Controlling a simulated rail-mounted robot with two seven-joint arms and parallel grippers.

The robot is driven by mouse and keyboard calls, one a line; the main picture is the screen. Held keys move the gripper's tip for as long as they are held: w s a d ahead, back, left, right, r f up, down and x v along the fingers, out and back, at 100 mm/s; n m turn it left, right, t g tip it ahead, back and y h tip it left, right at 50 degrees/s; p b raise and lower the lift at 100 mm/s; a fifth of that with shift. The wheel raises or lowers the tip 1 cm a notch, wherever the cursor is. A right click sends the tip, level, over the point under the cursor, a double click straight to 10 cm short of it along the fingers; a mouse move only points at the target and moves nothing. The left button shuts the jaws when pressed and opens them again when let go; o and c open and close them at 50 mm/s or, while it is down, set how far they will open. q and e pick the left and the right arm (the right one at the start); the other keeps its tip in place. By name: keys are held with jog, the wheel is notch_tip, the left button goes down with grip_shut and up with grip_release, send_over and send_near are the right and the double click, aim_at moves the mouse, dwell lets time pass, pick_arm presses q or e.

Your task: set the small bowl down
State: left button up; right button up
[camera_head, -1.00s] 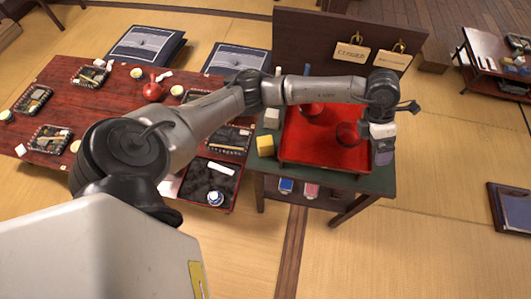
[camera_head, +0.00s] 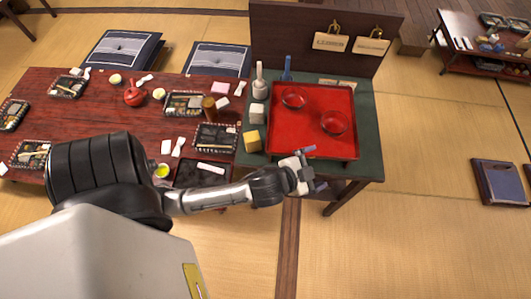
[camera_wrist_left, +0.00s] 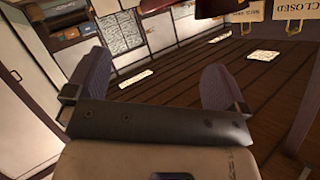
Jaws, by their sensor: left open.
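Two red bowls stand apart on the red tray (camera_head: 310,149): a slightly smaller-looking one (camera_head: 293,100) at the back left and another (camera_head: 334,123) at the front right. Both look upright. My left gripper (camera_head: 314,169) is near the front edge of the green-topped table, in front of the tray and apart from both bowls. In the left wrist view its two fingers (camera_wrist_left: 155,72) are spread with nothing between them. My right gripper is not in view.
The green-topped table (camera_head: 369,130) has a dark back board (camera_head: 285,40) with hanging signs. A yellow block (camera_head: 252,141) and a white block (camera_head: 257,114) stand left of the tray. A low red table (camera_head: 95,110) with lunch trays and a red teapot (camera_head: 134,96) is further left.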

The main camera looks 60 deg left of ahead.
pick_arm(q)
jog(key=s+f+n+g, duration=0.1)
jog(key=s+f+g, duration=0.3)
jog(key=s, duration=0.5)
jog(key=s+f+n+g+h, duration=0.1)
jog(key=s+f+g, duration=0.3)
jog(key=s, duration=0.5)
jog(key=shift+s+d+f+g+h, duration=0.2)
jog(key=shift+d+f+g+h, duration=0.2)
jog(key=shift+g, duration=0.7)
